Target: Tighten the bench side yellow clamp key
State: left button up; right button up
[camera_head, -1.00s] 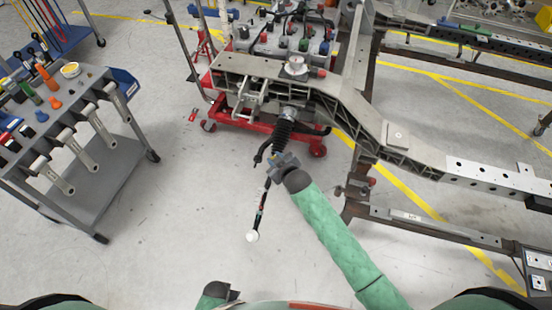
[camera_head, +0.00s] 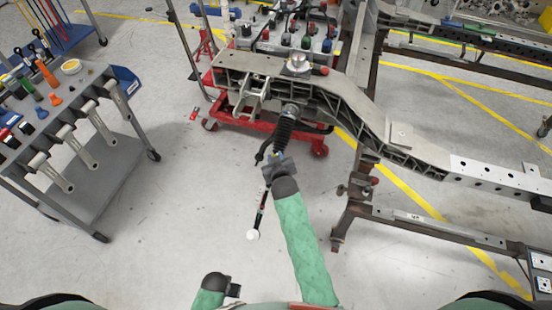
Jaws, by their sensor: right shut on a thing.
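My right gripper (camera_head: 277,167) is at the lower end of the black spring strut (camera_head: 285,128), under the near end of the grey chassis rail. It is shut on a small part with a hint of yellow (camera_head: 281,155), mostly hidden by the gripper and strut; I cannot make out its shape. A slim dark rod (camera_head: 263,205) with a red band and a white round end shows just left of the gripper; I cannot tell whether they touch. My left gripper (camera_head: 234,290) is low at the bottom edge, far from the fixture, and its fingers are not clear.
The grey chassis rail (camera_head: 358,105) stretches right on a brown steel frame (camera_head: 345,215). A red wheeled base (camera_head: 245,118) stands beneath its near end. A grey tool cart (camera_head: 110,185) with wrenches and coloured handles stands left.

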pick_arm(q)
jog(key=shift+w, duration=0.1)
dwell(0.3)
pick_arm(e)
jog(key=o, duration=1)
pick_arm(q)
jog(key=shift+s, duration=0.2)
pick_arm(e)
jog(key=shift+r, duration=0.1)
